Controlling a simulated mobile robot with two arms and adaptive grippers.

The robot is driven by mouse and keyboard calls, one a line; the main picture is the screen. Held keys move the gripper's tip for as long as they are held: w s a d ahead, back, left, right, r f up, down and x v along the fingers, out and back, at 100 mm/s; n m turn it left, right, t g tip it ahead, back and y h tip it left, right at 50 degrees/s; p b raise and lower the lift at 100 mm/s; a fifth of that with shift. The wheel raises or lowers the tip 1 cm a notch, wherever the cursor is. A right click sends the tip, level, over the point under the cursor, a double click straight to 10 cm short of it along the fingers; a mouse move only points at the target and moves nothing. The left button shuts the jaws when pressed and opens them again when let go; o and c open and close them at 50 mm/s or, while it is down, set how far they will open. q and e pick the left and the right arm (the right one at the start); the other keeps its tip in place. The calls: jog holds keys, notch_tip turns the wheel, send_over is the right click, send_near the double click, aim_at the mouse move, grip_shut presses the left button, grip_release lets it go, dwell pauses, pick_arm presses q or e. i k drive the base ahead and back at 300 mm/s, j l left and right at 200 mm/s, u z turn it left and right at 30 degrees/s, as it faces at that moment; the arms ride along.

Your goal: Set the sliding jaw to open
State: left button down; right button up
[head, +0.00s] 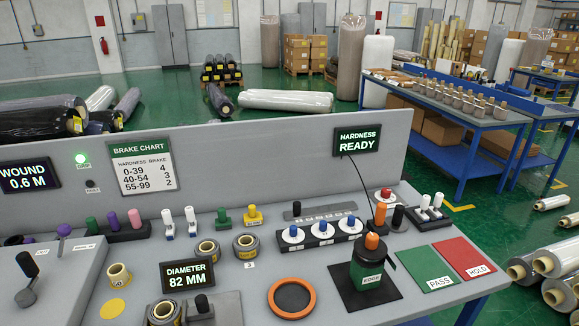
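No part labelled as a sliding jaw can be read. The likeliest one is a grey block with a black knob (203,304) at the bottom edge, in front of the diameter display (188,275), which reads 82 MM. A grey wrapped roll with a yellow core (163,313) stands just left of the knob. The lower parts of the block and roll are cut off by the picture edge, so I cannot tell whether the jaw touches the roll. Neither of my grippers is in view.
An orange ring (292,298) and a black-and-green device with an orange knob (371,262) stand right of the block. A yellow disc (113,308) and a small yellow core (119,276) lie left. Pass (430,269) and hold (464,258) mats are clear.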

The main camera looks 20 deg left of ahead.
aim_at(203, 309)
jog(key=u, duration=1.3)
